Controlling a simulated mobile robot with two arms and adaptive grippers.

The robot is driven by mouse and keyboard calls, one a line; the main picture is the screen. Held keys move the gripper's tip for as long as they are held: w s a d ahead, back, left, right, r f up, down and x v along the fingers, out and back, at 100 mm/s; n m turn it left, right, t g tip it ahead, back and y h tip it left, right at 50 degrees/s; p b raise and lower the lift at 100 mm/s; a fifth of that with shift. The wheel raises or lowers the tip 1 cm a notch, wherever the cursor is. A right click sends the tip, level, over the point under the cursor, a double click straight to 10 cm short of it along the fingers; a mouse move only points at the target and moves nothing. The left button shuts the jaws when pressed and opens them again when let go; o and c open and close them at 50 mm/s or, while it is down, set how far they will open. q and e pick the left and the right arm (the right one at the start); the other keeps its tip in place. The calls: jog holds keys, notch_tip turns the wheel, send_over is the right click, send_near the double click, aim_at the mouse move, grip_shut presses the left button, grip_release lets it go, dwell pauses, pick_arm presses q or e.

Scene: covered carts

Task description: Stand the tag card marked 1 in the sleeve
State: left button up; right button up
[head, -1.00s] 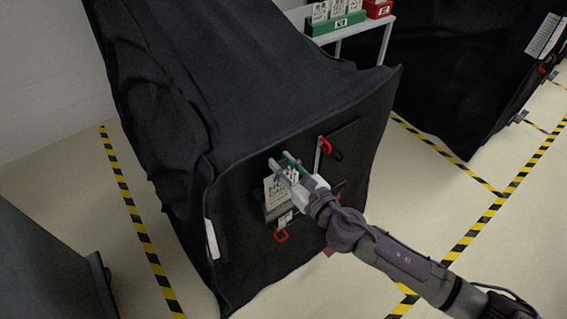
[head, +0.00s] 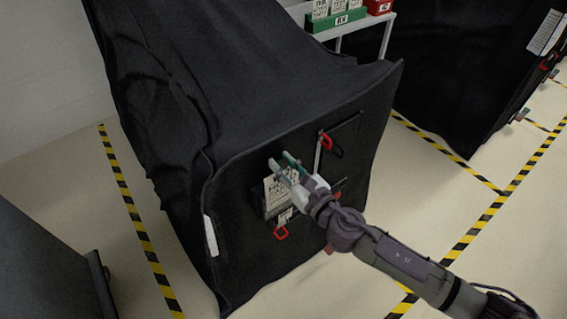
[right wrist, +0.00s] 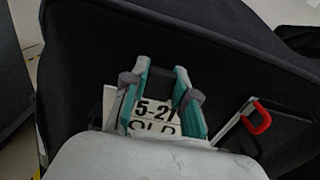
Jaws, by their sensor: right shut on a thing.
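A pale tag card (head: 275,190) with dark print is at the front face of the nearest black-covered cart (head: 240,255). My right gripper (head: 281,162) is shut on it, with its teal fingers pointing at the cover. In the right wrist view, the card (right wrist: 154,117) shows between the fingers (right wrist: 162,90), with print reading "5-27" and "OLD". I cannot read a number 1 on it. A dark sleeve seems to sit behind and below the card; its edges are partly hidden, and I cannot tell whether the card is inside it. My left gripper is not in view.
A red clip (head: 281,233) hangs below the card, and another red clip (head: 326,143) sits on a flap to its right. A green box (head: 336,22) of cards and a red box (head: 379,6) stand on a pale shelf behind. Striped tape (head: 141,230) marks clear floor.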

jog(key=shift+f, duration=0.15)
jog(key=o, duration=1.1)
jog(key=shift+c, duration=0.2)
jog(key=v, duration=1.2)
